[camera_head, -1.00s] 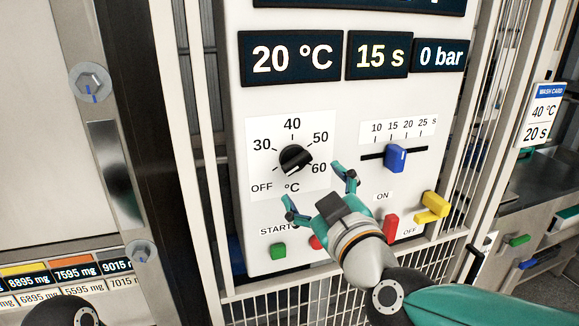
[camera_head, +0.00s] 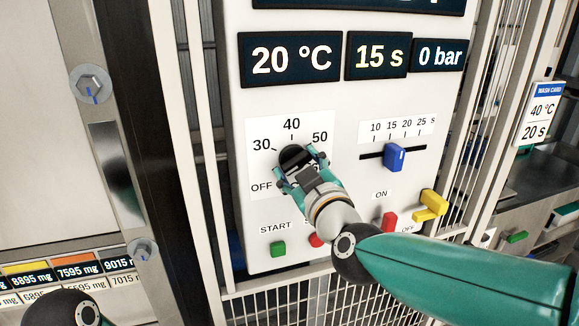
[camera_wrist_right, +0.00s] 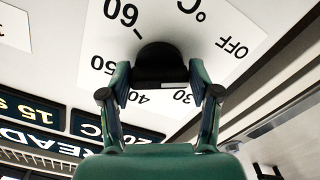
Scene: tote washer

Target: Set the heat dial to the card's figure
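The heat dial (camera_head: 293,155) is a round black knob on a white scale plate marked OFF, 30, 40, 50 and 60 °C. My right gripper (camera_head: 298,168) reaches up to it, with its fingers on both sides of the knob and hiding the 60 mark. In the right wrist view the dial (camera_wrist_right: 161,66) sits between the fingertips (camera_wrist_right: 160,80), which look closed onto its sides. The pointer's setting is hard to read. The temperature display (camera_head: 290,59) reads 20 °C. The wash card (camera_head: 541,115) shows 40 °C and 20 s. My left gripper is not in view.
A blue slider (camera_head: 396,157) sits right of the dial under a seconds scale. Below are a green START button (camera_head: 278,249), a partly hidden red button (camera_head: 316,240), a red switch (camera_head: 389,222) and a yellow handle (camera_head: 431,206). White bars flank the panel.

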